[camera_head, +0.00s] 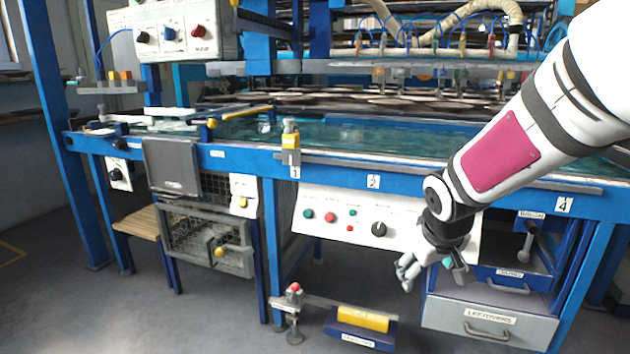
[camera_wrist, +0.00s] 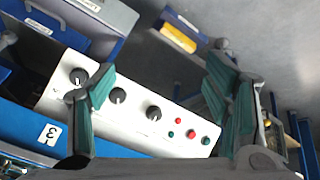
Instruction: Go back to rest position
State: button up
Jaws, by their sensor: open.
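My gripper (camera_head: 433,276) hangs at the end of my white arm, which reaches in from the upper right in the head view. It points down in front of the white control panel (camera_head: 335,216), left of the grey drawer labelled leftovers (camera_head: 480,322). In the wrist view my gripper (camera_wrist: 160,78) has its two green-padded fingers spread wide apart, with nothing held between them. The panel (camera_wrist: 135,105), with black knobs and red and green buttons, shows behind the fingers. My gripper hides part of the panel's right end in the head view.
The blue machine table (camera_head: 330,165) runs across the head view. A blue block with a yellow roll (camera_head: 363,318) sits low in front, beside a lever with a red knob (camera_head: 294,288). A wire-mesh box (camera_head: 208,240) hangs at left. Grey floor (camera_head: 120,315) lies open at lower left.

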jog(key=s+a+r+m+g+y+p, duration=0.1)
jog(key=s+r+m+g, duration=0.2)
jog(key=s, duration=1.6)
jog(key=s+a+r+g+y, duration=0.15)
jog(key=s+r, duration=0.25)
jog(key=s, duration=1.5)
notch_tip(320, 180, up, 39)
jog(key=t+p, duration=0.3)
jog(key=p, duration=3.4)
jog(key=shift+w+h, duration=0.35)
jog(key=shift+h, duration=0.1)
jog(key=shift+r, duration=0.1)
